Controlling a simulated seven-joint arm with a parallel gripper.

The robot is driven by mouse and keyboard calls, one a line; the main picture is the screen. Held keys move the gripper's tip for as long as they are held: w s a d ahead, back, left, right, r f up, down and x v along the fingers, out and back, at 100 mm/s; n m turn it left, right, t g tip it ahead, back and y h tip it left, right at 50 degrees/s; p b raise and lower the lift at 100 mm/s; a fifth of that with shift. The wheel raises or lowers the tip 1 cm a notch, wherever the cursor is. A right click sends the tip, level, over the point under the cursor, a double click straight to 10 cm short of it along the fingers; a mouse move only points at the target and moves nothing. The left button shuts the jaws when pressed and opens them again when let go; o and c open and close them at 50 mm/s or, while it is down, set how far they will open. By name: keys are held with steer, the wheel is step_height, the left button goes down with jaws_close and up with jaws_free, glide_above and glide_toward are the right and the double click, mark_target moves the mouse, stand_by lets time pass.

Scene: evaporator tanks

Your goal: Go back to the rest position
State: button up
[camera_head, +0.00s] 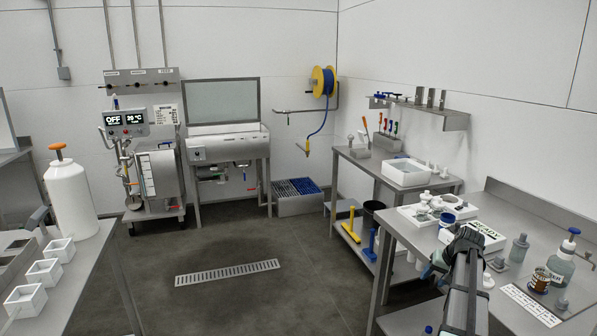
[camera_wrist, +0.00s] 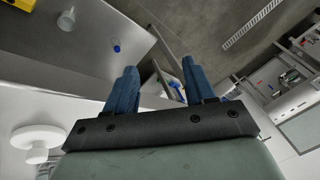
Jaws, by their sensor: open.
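My gripper (camera_head: 434,268) is at the lower right in the head view, at the end of my dark arm, over the left edge of the right steel table (camera_head: 510,230). My arm hides part of that table. In the wrist view my gripper's two blue fingers (camera_wrist: 160,78) stand apart with nothing between them. The floor and a lower shelf show beyond them, tilted in the picture. I see no object held.
The right table holds a white tray (camera_head: 406,212), a white labelled box (camera_head: 488,236), a blue-topped bottle (camera_head: 562,262) and a brown jar (camera_head: 540,280). The left table holds a large white bottle (camera_head: 70,200) and several white boxes. The middle floor with a drain grate (camera_head: 228,272) is clear.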

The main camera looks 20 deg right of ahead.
steer(key=s+a+f+n+g+y, duration=0.2)
steer(key=a+f+g, duration=0.2)
steer(key=a+f, duration=1.9)
steer(key=s+a+f+n+g, duration=0.25)
steer(key=s+a+f, duration=0.65)
steer(key=a+f, duration=0.45)
steer(key=s+a+f+n+g+h, duration=0.1)
steer(key=s+a, duration=0.3)
steer(key=s, duration=0.4)
steer(key=s+a+f+n+g+h, duration=0.1)
steer(key=s+a+f, duration=0.3)
steer(key=s, duration=0.4)
steer(key=s+a+f+n+g, duration=0.1)
steer(key=s+a+f+g, duration=0.2)
steer(key=s+a, duration=0.3)
steer(key=s, duration=0.3)
steer(key=shift+h, duration=0.4)
